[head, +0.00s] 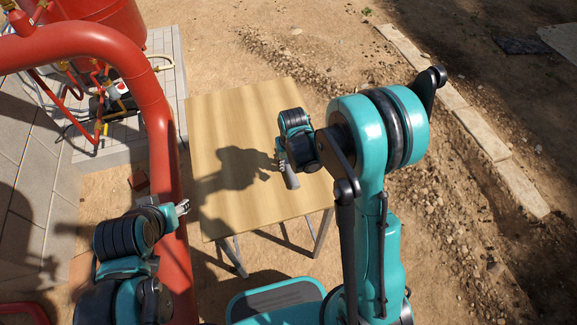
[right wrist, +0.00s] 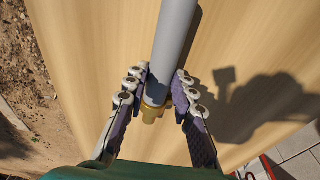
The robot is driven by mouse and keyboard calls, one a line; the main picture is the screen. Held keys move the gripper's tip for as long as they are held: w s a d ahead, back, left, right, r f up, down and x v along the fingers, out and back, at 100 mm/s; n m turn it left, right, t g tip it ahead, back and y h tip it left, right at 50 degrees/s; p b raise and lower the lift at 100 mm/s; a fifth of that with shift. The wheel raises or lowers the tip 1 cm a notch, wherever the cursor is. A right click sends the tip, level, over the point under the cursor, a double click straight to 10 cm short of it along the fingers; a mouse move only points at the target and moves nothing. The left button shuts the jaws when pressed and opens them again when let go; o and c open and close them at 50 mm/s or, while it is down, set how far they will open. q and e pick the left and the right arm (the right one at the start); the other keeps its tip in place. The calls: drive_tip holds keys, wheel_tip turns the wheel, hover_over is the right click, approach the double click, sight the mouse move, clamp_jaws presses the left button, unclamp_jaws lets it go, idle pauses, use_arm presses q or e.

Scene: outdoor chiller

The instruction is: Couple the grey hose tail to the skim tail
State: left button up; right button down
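The grey hose tail (right wrist: 172,50) is a smooth grey tube with a brass fitting (right wrist: 152,113) at its near end. In the right wrist view it lies between the two fingers of my right gripper (right wrist: 161,80), which press against its sides close to the brass end. In the head view the hose tail (head: 291,178) shows as a short grey piece below my right gripper (head: 281,160), over the wooden table. My left gripper (head: 182,208) is left of the table by the red pipe, apart from the hose tail; its finger gap is unclear. I cannot pick out the skim tail for certain.
The wooden table (head: 225,120) is otherwise bare, with my arm's shadow on it. A thick red pipe (head: 150,100) bends down left of it. Behind are a red tank (head: 110,20), thin red lines and brass fittings (head: 113,92). A block wall (head: 35,150) stands left.

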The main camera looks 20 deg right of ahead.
drive_tip(key=shift+r, duration=0.1)
idle(0.3)
wheel_tip(320, 180, up, 5)
drive_tip(key=shift+f+p, duration=0.2)
drive_tip(key=shift+p, duration=0.9)
drive_tip(key=s+d+r+p, duration=0.2)
drive_tip(key=d+r, duration=0.4)
drive_tip(key=d, duration=0.5)
drive_tip(key=shift+s+d+p, duration=0.2)
drive_tip(key=shift+s+p, duration=0.2)
drive_tip(key=shift+s, duration=0.05)
drive_tip(key=shift+r, duration=0.1)
